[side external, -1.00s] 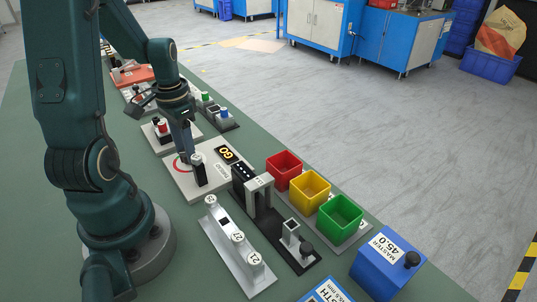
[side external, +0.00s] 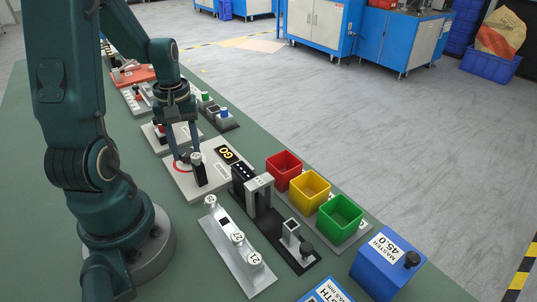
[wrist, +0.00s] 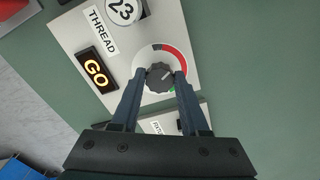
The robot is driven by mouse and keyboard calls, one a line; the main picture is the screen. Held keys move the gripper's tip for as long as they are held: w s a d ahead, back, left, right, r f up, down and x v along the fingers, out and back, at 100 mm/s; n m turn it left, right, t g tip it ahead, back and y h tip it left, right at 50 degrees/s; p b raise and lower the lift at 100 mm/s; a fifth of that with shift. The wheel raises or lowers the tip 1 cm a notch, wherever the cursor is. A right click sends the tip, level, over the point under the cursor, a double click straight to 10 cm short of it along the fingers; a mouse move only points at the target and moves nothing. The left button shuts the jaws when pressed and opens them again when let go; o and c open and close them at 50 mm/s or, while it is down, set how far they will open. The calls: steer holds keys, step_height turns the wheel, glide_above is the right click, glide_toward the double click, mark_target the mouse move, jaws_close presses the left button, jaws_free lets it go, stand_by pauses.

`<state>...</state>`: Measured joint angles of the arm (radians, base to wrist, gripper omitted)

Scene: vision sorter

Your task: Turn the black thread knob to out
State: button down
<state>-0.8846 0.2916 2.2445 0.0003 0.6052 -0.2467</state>
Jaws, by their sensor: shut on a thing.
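The black thread knob (wrist: 160,78) sits on a round white dial (wrist: 150,56) with a red arc at its upper right and a bit of green at its lower right. A pale pointer mark on the knob points to the upper right, toward the red arc. The dial is on a light plate (wrist: 70,32) lettered THREAD. My gripper (wrist: 160,76) is shut on the knob, one finger on each side. In the side view my gripper (side external: 185,157) reaches down to the plate, and its fingers mostly hide the knob. No OUT lettering is readable.
In the side view, a gauge (side external: 262,195), red, yellow and green bins (side external: 340,218) and a silver rail (side external: 238,250) stand nearer the camera.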

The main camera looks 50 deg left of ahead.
mark_target(189, 153)
steer(key=n, duration=0.5)
steer(key=shift+n, duration=0.3)
steer(key=n, duration=0.5)
steer(key=shift+w, duration=0.15)
steer(key=shift+n, duration=0.4)
steer(key=shift+c, duration=2)
jaws_free()
steer(key=shift+r, duration=0.1)
steer(key=shift+r, duration=2.5)
